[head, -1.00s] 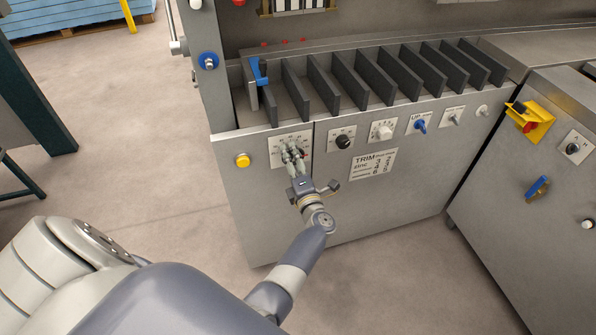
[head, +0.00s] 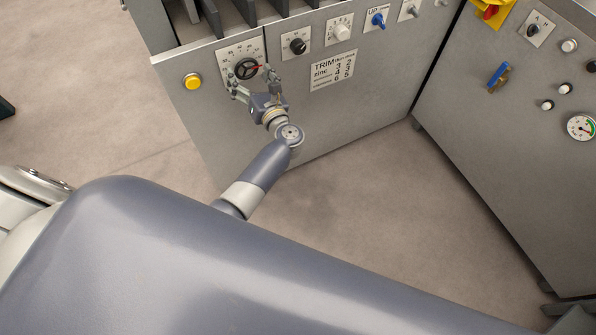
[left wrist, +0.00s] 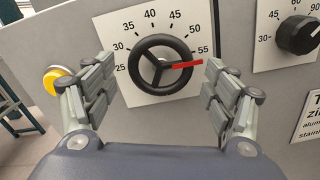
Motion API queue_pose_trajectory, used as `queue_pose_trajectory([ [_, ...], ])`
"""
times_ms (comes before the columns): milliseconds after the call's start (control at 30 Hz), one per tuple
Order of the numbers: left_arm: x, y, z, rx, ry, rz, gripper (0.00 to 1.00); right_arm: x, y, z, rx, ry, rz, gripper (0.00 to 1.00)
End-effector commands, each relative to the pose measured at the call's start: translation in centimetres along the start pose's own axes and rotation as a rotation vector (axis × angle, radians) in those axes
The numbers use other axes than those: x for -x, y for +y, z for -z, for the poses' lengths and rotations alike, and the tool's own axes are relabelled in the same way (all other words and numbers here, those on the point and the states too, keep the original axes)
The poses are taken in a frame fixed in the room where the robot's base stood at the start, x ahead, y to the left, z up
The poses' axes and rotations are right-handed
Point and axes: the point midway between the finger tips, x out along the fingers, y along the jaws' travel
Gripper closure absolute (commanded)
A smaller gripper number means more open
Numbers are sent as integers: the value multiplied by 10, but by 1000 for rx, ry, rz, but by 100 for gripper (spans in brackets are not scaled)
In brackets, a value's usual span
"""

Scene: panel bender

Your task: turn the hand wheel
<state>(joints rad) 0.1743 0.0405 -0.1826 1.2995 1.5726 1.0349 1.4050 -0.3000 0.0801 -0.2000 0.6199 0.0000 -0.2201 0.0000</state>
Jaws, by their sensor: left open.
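The hand wheel (head: 247,68) is a black three-spoked wheel on a white numbered plate on the grey machine front. It also shows in the left wrist view (left wrist: 161,66), where its red pointer (left wrist: 186,65) points right, just below the 55 mark. My left gripper (head: 253,82) is open in front of the wheel. In the left wrist view its two fingers (left wrist: 152,88) stand left and right of the wheel, apart from its rim, with nothing held between them. My right gripper is not in view.
A yellow button (head: 193,81) is left of the plate. A black knob (head: 298,46), a white knob (head: 342,32) and a blue switch (head: 378,19) are to the right. A second cabinet with a gauge (head: 581,127) stands at the right. Bare floor lies between.

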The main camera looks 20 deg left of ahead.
Motion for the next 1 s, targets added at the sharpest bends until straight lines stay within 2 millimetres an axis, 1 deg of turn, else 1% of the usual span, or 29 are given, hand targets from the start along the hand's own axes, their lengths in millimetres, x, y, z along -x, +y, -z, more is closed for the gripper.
queue_pose_trajectory([
  [33,15,-2,1,0,9,6,21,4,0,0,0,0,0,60],
  [467,101,-1,2,-4,9,4,21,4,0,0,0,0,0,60],
  [567,103,-15,12,-199,-58,82,21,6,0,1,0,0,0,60],
  [700,113,-36,29,-438,-142,182,21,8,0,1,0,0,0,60],
  [900,131,-59,58,-713,-237,303,21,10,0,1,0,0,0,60],
  [1000,139,-67,72,-824,-277,353,21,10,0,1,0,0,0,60],
])
